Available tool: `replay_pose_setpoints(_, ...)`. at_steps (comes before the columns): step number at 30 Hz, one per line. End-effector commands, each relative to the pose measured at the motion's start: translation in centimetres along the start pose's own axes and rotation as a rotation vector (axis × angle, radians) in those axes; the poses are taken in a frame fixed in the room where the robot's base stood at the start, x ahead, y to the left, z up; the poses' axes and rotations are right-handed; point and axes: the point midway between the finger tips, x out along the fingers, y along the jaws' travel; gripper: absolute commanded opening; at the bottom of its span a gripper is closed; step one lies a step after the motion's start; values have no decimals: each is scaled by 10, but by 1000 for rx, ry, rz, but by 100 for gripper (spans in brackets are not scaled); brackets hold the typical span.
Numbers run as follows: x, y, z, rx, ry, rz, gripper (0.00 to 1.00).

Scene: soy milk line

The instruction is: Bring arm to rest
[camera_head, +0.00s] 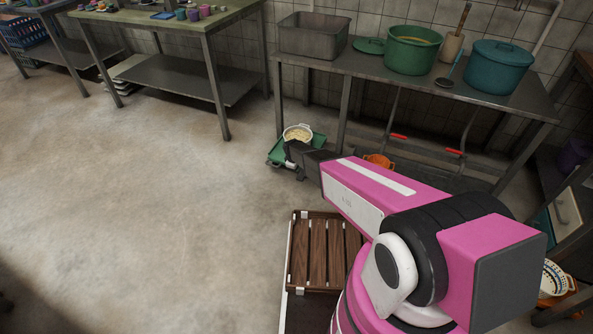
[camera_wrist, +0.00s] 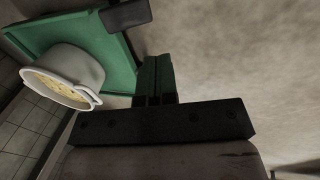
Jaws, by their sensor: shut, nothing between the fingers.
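My arm, pink and black, reaches from the lower right of the head view toward the middle. My gripper (camera_wrist: 155,66) is shut and empty in the wrist view, its two narrow fingers side by side. In the head view the dark wrist end is low over the floor, and its fingers are hard to make out. A white pot (camera_wrist: 78,68) with pale yellowish contents is beside my gripper on a green surface (camera_wrist: 113,58), apart from the fingers. The pot (camera_head: 299,128) also shows in the head view, just beyond the wrist.
A metal table (camera_head: 362,67) along the wall bears a grey bin (camera_head: 313,38), a green pot (camera_head: 411,58) and a teal lidded pot (camera_head: 497,70). A slatted wooden rack (camera_head: 322,240) is below my arm. The floor (camera_head: 140,210) at left is clear.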

Motion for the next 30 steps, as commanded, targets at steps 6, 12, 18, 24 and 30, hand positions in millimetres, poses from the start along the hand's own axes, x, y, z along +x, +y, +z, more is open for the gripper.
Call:
replay_pose_setpoints(6,0,0,0,0,0,0,0)
replay_pose_setpoints(12,0,0,1,2,0,0,0)
replay_pose_setpoints(18,-44,4,41,120,-10,-16,0)
replay_pose_setpoints(24,-136,3,132,418,-39,-62,0)
replay_pose_setpoints(30,-229,-16,223,740,-74,-113,0)
